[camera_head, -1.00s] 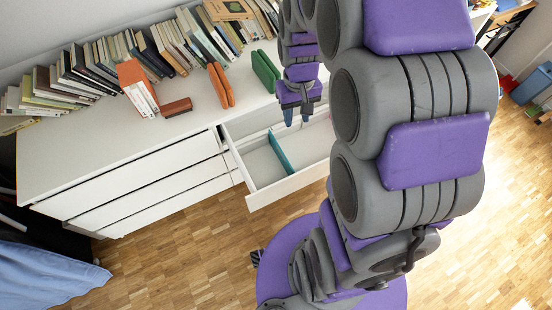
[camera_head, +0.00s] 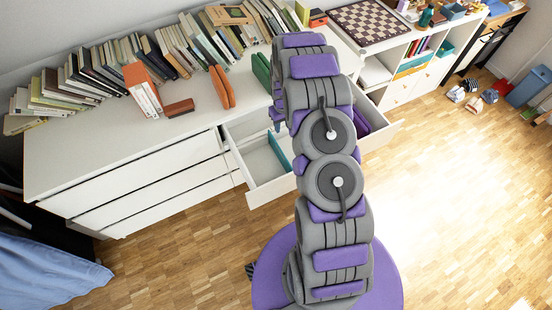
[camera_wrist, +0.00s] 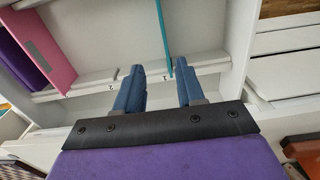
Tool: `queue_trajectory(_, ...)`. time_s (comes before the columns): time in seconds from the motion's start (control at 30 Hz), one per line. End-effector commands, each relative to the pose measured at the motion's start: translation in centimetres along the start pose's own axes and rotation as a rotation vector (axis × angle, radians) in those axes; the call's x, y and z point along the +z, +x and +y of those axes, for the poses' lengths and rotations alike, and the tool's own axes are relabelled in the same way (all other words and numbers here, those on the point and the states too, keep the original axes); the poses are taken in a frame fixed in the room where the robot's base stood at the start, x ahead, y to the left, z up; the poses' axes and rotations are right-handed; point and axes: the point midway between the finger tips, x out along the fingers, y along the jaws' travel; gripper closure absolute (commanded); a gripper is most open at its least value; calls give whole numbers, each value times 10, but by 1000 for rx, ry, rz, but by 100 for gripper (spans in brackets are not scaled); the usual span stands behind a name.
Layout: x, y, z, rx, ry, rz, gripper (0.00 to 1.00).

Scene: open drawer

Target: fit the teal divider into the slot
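The teal divider (camera_head: 280,152) stands inside the open white drawer (camera_head: 272,189), running front to back. In the wrist view the teal divider (camera_wrist: 164,35) is a thin upright strip. Its near end is close to the right finger of my gripper (camera_wrist: 158,68). The two blue fingers are apart, with nothing held between them. A notched white rail (camera_wrist: 95,78) with small printed marks runs across the drawer by the fingertips. I cannot tell which notch is the slot.
A pink panel (camera_wrist: 48,45) and a purple panel (camera_wrist: 20,52) stand at the left in the wrist view. Books (camera_head: 140,90), an orange item (camera_head: 221,87) and a green item (camera_head: 261,70) stand on the dresser top (camera_head: 60,165). The floor in front is clear.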

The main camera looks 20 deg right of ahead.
Motion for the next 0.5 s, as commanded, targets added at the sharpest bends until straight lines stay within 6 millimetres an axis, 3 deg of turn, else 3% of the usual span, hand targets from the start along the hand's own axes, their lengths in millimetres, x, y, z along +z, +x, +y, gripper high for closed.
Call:
queue_trajectory(0.03,0,14,4,-1,0,-2,62)
queue_trajectory(0.13,-2,30,8,0,-1,2,62)
queue_trajectory(0.5,-4,63,12,2,-2,9,62)
